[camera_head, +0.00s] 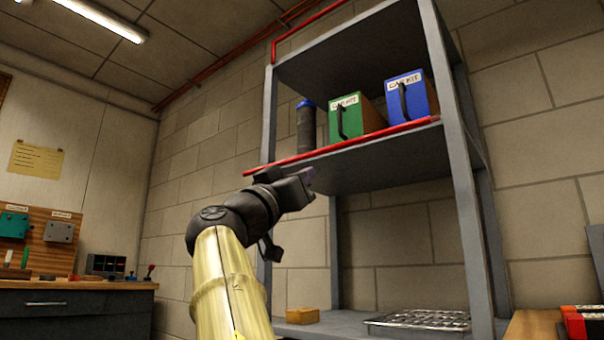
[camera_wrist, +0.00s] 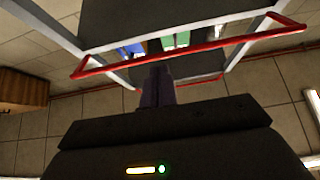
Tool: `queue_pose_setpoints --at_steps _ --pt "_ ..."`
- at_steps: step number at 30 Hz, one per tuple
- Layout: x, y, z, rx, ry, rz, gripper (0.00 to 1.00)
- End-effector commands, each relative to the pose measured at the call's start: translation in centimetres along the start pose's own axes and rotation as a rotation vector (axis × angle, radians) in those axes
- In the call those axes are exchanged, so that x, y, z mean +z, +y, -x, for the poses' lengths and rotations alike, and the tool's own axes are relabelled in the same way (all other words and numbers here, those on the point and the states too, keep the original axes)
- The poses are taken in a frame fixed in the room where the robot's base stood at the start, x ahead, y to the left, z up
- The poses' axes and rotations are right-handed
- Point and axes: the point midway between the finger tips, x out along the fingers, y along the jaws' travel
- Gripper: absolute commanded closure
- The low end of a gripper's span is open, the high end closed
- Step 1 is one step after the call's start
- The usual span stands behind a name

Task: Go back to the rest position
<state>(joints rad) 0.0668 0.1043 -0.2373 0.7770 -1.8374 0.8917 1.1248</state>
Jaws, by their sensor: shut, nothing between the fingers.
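My gripper (camera_head: 306,178) is at the end of my raised arm, in front of the grey metal shelf (camera_head: 448,115). It appears just below the upper shelf board's red front rail (camera_head: 345,146). In the wrist view my gripper's fingers (camera_wrist: 156,86) are together with nothing between them. A green car kit box (camera_head: 345,118) and a blue car kit box (camera_head: 410,98) stand upright on that upper board, apart from my gripper. The wrist view also shows the red rail (camera_wrist: 190,42) beyond the fingers, with parts of the blue box (camera_wrist: 131,49) and green box (camera_wrist: 176,40).
A dark cylinder with a blue cap (camera_head: 306,125) stands left of the boxes. The lower board holds a metal tray (camera_head: 418,320) and a small tan block (camera_head: 302,315). A workbench (camera_head: 75,305) is at the left. Open space lies between bench and shelf.

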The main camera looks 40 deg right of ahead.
Motion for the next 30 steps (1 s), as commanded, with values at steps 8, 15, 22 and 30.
queue_pose_setpoints --at_steps 8,15,22,30 --pt "0.3 0.2 0.4 0.003 0.005 0.002 1.0" --pt "0.3 0.2 0.5 0.003 0.005 0.001 1.0" --pt "0.3 0.2 0.5 0.002 0.005 0.001 1.0" --pt "2.2 -3.4 0.1 -0.1 -0.083 0.053 1.0"
